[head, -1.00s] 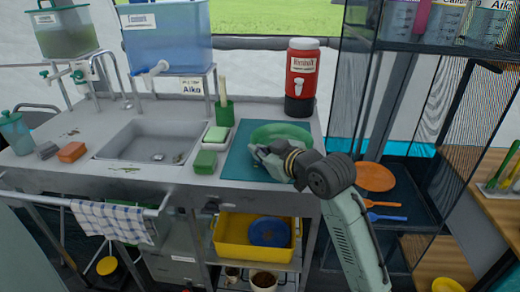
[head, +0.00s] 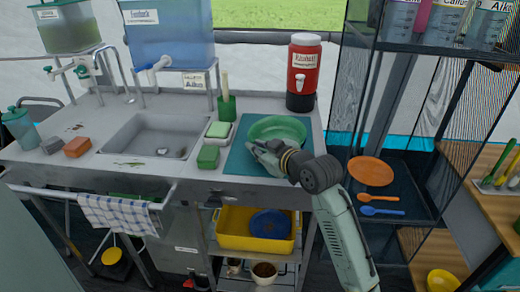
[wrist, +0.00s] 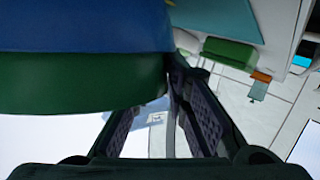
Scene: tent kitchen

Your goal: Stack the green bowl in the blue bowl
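The green bowl (head: 277,127) is over the teal mat on the counter's right side. My gripper (head: 258,151) is at its near left side. In the wrist view the green bowl (wrist: 90,88) fills the upper left, directly against the blue bowl (wrist: 80,25); the picture looks upside down, so the green bowl appears to sit in the blue one. The blue bowl is hidden in the head view. In the wrist view my gripper's fingers (wrist: 157,105) are apart by the green bowl's edge. One fingertip is hidden behind the bowl; contact is unclear.
The teal mat (head: 238,162) has a green sponge (head: 208,156) and a soap dish left of it. A red drink dispenser (head: 302,72) stands behind. The sink (head: 150,137) is further left. A dark shelf with an orange plate (head: 370,171) stands right of the counter.

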